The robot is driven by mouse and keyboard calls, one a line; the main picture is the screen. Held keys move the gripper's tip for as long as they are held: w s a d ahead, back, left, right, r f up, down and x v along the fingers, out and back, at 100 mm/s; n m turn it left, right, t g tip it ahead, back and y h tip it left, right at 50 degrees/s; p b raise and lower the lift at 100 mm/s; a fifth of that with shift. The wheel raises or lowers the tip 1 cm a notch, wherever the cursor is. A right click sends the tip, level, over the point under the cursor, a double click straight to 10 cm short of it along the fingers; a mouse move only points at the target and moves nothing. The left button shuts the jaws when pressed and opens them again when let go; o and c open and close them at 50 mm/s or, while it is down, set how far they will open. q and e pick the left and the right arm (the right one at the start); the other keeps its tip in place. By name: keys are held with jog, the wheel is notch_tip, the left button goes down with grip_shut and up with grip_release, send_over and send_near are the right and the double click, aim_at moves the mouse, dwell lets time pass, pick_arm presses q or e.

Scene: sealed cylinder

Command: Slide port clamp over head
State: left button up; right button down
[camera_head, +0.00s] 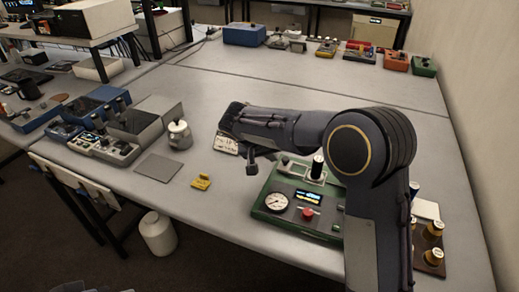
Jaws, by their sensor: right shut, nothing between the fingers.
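A green test unit (265,212) stands on the near right of the table, with a round gauge (276,202), a lit display and a red button. A black-and-white upright cylinder (317,167) stands at its back, beside a pale bracket-like part (293,166). I cannot tell for sure which piece is the port clamp or the head. A small yellow piece (201,182) lies alone on the table to the left. My right gripper (252,168) is small and dark, shut and empty, above the table left of the unit's back edge.
My right forearm crosses above the unit and hides part of it. A brown rack (429,246) stands right. The table's middle is clear.

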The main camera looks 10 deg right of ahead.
aim_at(292, 173)
jog(key=shift+d+f, duration=0.1)
jog(key=shift+d, duration=0.35)
jog(key=s+d+b, duration=0.1)
jog(key=d+b, duration=0.1)
jog(key=s+d+b, duration=0.1)
jog(key=s+d, duration=0.1)
jog(key=shift+d+f+b, duration=0.15)
jog(key=shift+b, duration=0.2)
jog(key=shift+s+d, duration=0.15)
jog(key=shift+d, duration=0.05)
